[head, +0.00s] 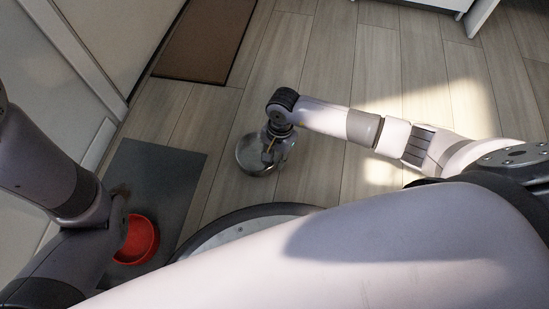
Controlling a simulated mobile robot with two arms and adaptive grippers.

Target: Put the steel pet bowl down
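The steel pet bowl (246,156) is a round, shiny metal bowl near the middle of the head view, over the wooden floor. My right gripper (268,152) reaches down over it and appears shut on its rim, covering part of the bowl. I cannot tell how far the bowl is above the floor. My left arm comes in from the left, and its gripper does not show.
A dark grey mat (158,175) lies left of the steel bowl, with a red bowl (142,238) on it, partly behind my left arm. A brown rug (204,40) lies at the upper left beside a white wall or cabinet (85,65). Floor beyond the bowl is clear.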

